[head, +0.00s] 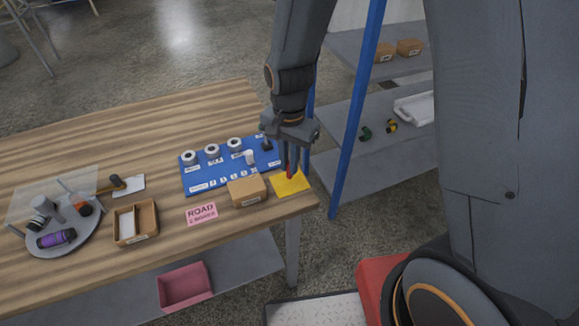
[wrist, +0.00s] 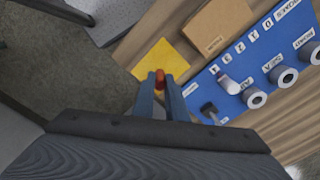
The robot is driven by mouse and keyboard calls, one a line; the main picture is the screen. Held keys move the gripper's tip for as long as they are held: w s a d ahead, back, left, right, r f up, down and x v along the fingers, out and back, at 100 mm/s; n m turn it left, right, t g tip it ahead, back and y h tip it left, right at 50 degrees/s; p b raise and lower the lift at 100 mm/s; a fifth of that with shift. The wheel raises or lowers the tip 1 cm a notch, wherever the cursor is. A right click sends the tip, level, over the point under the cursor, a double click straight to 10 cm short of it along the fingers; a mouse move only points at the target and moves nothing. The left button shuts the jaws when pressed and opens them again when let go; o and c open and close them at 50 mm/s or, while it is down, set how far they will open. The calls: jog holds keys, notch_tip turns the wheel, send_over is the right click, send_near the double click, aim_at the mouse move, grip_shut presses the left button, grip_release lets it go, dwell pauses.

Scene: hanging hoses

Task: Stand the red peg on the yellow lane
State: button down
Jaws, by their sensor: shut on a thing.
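The red peg (head: 290,173) is upright between the fingers of my gripper (head: 291,160), directly over or on the yellow lane (head: 293,188). The wrist view shows the red peg's rounded end (wrist: 159,75) between the two fingertips of my gripper (wrist: 160,84), which is shut on it. The yellow lane (wrist: 157,58) is a flat yellow square at the right front corner of the wooden table. I cannot tell whether the peg's lower end touches the yellow surface. The fingers hide much of the peg.
A cardboard box (head: 246,191) stands just left of the yellow lane. A blue board (head: 215,170) with white rolls lies behind it. A pink label (head: 202,214) and a brown tray (head: 135,222) lie farther left. A blue shelf post (head: 357,110) rises to the right.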

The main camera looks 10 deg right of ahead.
jog(key=shift+f, duration=1.15)
jog(key=shift+f, duration=0.15)
jog(key=c, duration=1.8)
grip_release()
jog(key=shift+o, duration=0.2)
notch_tip(320, 180, up, 11)
jog(key=shift+w+r+b, duration=0.1)
jog(key=shift+r+b, duration=0.1)
jog(key=shift+b, duration=0.7)
jog(key=shift+r, duration=0.25)
jog(key=shift+d+r, duration=0.15)
jog(key=s+d+n+t, duration=0.1)
jog(key=s+d+n, duration=0.6)
jog(key=d, duration=0.5)
jog(key=shift+s+d+f+n, duration=0.25)
jog(key=shift+s+f+n, duration=0.05)
jog(key=shift+s+f, duration=0.1)
